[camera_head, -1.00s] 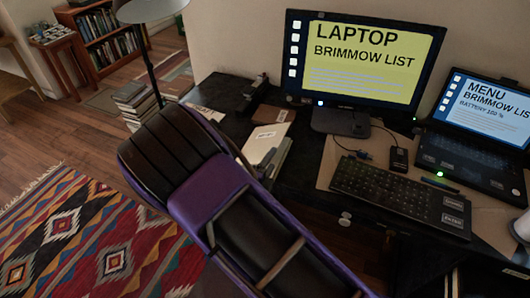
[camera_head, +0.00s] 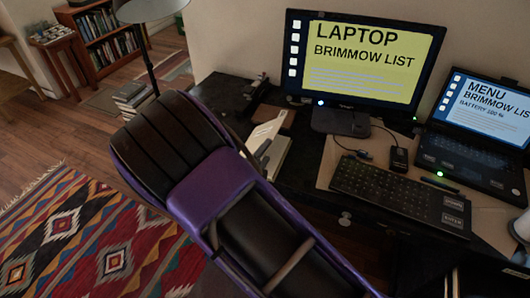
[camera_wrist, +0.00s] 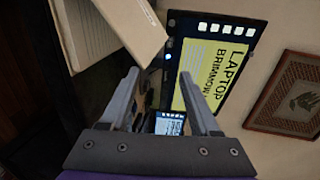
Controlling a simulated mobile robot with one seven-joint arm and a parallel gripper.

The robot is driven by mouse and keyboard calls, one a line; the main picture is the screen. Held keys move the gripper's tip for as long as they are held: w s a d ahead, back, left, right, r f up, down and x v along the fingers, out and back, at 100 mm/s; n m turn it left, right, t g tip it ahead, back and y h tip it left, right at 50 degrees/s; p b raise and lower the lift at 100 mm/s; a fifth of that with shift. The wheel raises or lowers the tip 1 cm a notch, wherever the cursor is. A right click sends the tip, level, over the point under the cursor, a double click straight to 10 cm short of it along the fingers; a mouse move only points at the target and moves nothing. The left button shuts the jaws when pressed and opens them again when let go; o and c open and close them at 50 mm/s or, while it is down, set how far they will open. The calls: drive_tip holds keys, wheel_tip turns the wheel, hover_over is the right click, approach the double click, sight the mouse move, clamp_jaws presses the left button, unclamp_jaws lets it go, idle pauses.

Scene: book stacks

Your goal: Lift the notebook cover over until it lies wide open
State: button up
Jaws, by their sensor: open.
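The notebook (camera_head: 274,158) lies on the dark desk, partly hidden behind my arm in the head view. Its pale cover (camera_head: 265,132) is raised at a steep tilt. In the wrist view, pale lined pages (camera_wrist: 82,32) show at the upper left, and the tan cover (camera_wrist: 128,22) stands up at an angle beside them. My gripper (camera_wrist: 158,74) is open, with nothing seen between its fingers. Its left fingertip is close to the cover's lower edge; I cannot tell whether they touch. In the head view my arm hides the gripper.
A monitor (camera_head: 365,55), a keyboard (camera_head: 400,193) and a laptop (camera_head: 480,115) stand right of the notebook. A brown item (camera_head: 284,116) lies behind it. A lamp (camera_head: 150,10) and stacked books (camera_head: 132,96) are at the left. A framed picture (camera_wrist: 288,92) hangs on the wall.

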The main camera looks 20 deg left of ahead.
drive_tip(key=shift+a+r, duration=0.5)
drive_tip(key=shift+r, duration=0.1)
drive_tip(key=shift+a+r, duration=0.8)
drive_tip(key=shift+a, duration=0.05)
drive_tip(key=shift+w+a+r, duration=0.1)
drive_tip(key=shift+a+r, duration=0.55)
drive_tip(key=shift+a, duration=0.35)
drive_tip(key=shift+a+r, duration=0.1)
drive_tip(key=shift+a+r, duration=0.25)
drive_tip(key=shift+a, duration=0.25)
drive_tip(key=shift+a+r, duration=0.2)
drive_tip(key=shift+a, duration=0.25)
